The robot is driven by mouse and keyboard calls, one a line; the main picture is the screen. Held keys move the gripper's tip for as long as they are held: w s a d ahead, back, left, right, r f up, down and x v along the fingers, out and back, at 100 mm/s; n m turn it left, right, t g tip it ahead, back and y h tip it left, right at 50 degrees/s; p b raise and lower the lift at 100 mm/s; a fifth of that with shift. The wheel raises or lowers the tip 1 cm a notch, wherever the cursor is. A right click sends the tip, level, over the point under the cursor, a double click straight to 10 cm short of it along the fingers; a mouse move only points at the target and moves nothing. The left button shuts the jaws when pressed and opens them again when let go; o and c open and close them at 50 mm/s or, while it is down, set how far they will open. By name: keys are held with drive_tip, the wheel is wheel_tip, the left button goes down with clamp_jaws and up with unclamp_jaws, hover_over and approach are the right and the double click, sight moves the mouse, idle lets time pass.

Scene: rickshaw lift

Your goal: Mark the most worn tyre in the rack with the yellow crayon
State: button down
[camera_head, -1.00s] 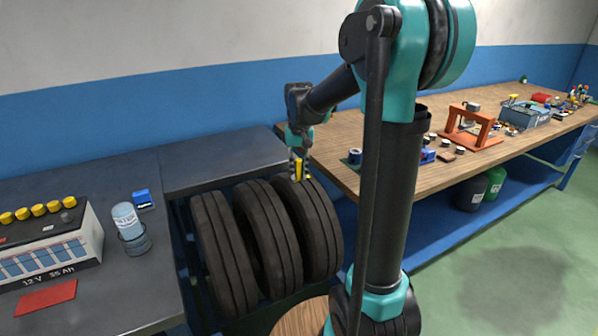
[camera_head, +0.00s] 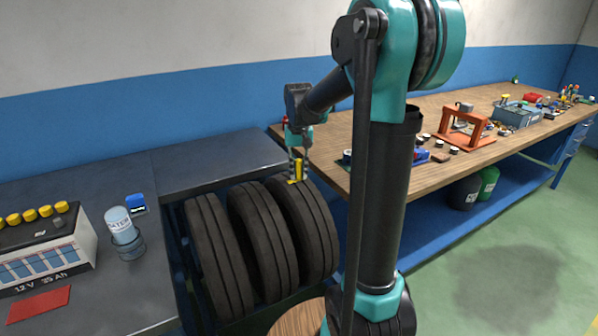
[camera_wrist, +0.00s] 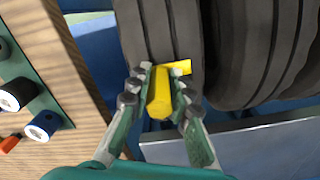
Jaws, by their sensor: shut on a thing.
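My gripper (camera_head: 298,168) is shut on the yellow crayon (camera_wrist: 159,98). The crayon's far end meets the tread of the rightmost tyre (camera_head: 302,225), near its top; the wrist view shows this tyre (camera_wrist: 158,25) under the fingers. A short yellow mark (camera_wrist: 180,67) lies on the tread beside the crayon's tip, towards the neighbouring tyre. The middle tyre (camera_head: 264,240) and the left tyre (camera_head: 219,255) stand beside it in the rack. Long grooves run along the treads; I cannot compare their wear well at this size.
A wooden bench (camera_head: 340,150) on the right carries an orange frame (camera_head: 466,130). My arm hides part of it. Green floor is clear at right.

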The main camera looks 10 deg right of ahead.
sight(296, 161)
drive_tip(key=shift+s+a, duration=0.2)
drive_tip(key=shift+a, duration=0.3)
drive_tip(key=shift+s+a, duration=0.15)
drive_tip(key=shift+a, duration=0.3)
drive_tip(key=shift+d, duration=0.2)
drive_tip(key=shift+w+d, duration=0.2)
drive_tip(key=shift+d, duration=0.15)
drive_tip(key=shift+r, duration=0.15)
drive_tip(key=shift+r, duration=3.4)
